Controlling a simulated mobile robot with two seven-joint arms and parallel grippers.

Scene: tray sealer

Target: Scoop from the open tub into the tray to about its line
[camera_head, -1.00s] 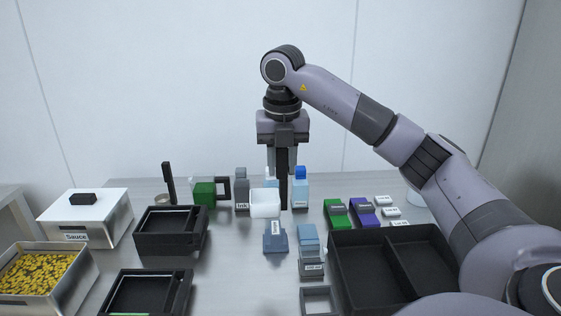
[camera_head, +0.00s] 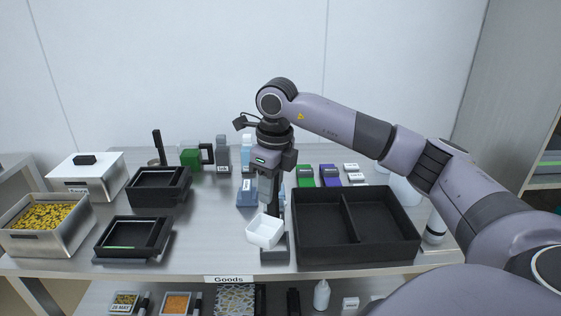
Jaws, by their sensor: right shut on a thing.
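The open tub (camera_head: 78,236) is a metal box at the far left, filled with yellow pieces. A black tray (camera_head: 158,238) lies to its right near the table's front edge, with a green line at its front. A second black tray (camera_head: 137,200) lies behind it. My right gripper (camera_head: 268,196) points down at mid-table, shut on the dark upright handle of a white scoop (camera_head: 264,232). The scoop's cup is tilted, and no yellow pieces show in it. It is well to the right of both trays and the tub. My left gripper is out of view.
A lidded white tub (camera_head: 105,188) stands behind the open one. A large black two-part bin (camera_head: 318,262) lies just right of the scoop. Small blue, grey and green items (camera_head: 190,158) stand at the back. Bare table lies between the near tray and the scoop.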

